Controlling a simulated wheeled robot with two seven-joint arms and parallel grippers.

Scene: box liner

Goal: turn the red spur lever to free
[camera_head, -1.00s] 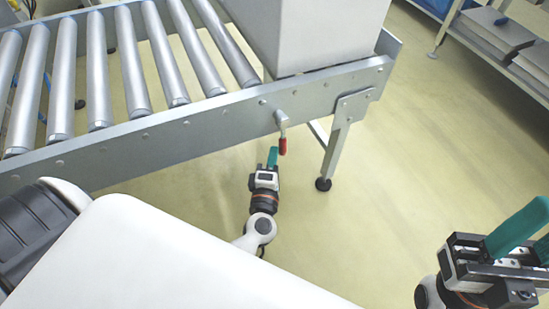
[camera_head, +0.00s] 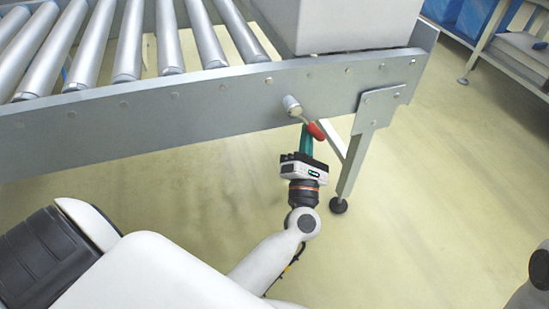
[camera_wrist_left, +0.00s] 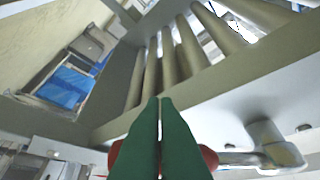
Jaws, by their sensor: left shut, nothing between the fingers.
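The spur lever has a red grip (camera_head: 316,131) on a metal stem, joined to a round pivot (camera_head: 292,106) on the conveyor's side rail. It slants down and to the right in the head view. My left gripper (camera_head: 306,138) is shut and empty, its green fingers pointing up just left of the red grip. In the left wrist view the closed fingers (camera_wrist_left: 160,135) cross in front of the red grip (camera_wrist_left: 209,157), which shows on both sides of them. The lever's pivot (camera_wrist_left: 275,147) is at right there. I cannot tell whether fingers and grip touch. My right gripper is out of view.
The roller conveyor's grey side rail (camera_head: 200,108) runs above my left gripper. A conveyor leg (camera_head: 352,165) stands close to the lever's right. A large grey box (camera_head: 350,25) rests on the rollers. The floor around is clear.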

